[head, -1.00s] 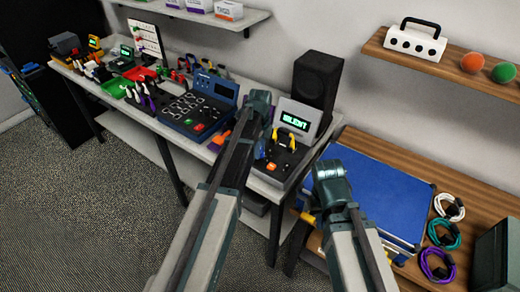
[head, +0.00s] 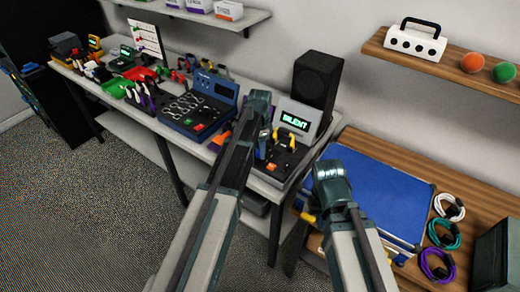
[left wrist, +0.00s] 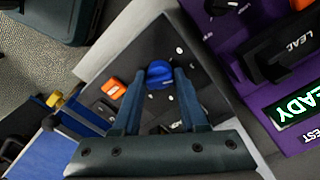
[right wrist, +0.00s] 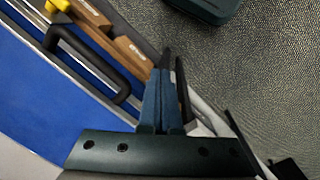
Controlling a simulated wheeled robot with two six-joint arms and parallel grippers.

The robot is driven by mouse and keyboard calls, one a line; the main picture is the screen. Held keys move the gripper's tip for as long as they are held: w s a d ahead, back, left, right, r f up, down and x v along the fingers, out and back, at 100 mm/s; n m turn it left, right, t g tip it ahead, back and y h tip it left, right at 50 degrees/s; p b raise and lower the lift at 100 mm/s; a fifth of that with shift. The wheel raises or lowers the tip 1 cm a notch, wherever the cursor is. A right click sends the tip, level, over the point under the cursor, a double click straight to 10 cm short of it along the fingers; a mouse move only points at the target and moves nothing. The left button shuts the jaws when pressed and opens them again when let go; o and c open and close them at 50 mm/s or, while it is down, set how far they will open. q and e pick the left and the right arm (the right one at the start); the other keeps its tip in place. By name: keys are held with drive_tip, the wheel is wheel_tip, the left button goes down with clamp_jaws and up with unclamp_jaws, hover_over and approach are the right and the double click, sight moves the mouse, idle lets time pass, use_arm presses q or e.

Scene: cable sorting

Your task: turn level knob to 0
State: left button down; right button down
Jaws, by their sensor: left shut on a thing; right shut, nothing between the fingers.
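The blue knob (left wrist: 159,73) stands on a dark control panel (left wrist: 185,55) with small white marks around it, in the left wrist view. My left gripper (left wrist: 160,80) has its two fingers closed on the knob's sides. In the head view my left gripper (head: 262,148) is at the left part of the panel below the "SILENT" screen (head: 295,121), and my arm hides the knob there. I cannot read the knob's setting. My right gripper (right wrist: 170,60) is shut and empty, away from the panel; its wrist shows in the head view over the blue case.
An orange button (left wrist: 113,88) sits near the knob. A purple device (left wrist: 245,60) with a "READY" screen is beside the panel. A black speaker (head: 314,80) stands behind. A blue case (head: 385,195) and coiled cables (head: 443,233) lie on the wooden bench at right.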

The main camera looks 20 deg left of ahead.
use_arm(q)
drive_tip(key=n, duration=0.7)
idle(0.6)
drive_tip(key=shift+c, duration=2.3)
unclamp_jaws()
wheel_tip(320, 180, up, 14)
drive_tip(key=p, duration=1.3)
drive_tip(key=shift+p, duration=0.4)
drive_tip(key=shift+f, duration=0.15)
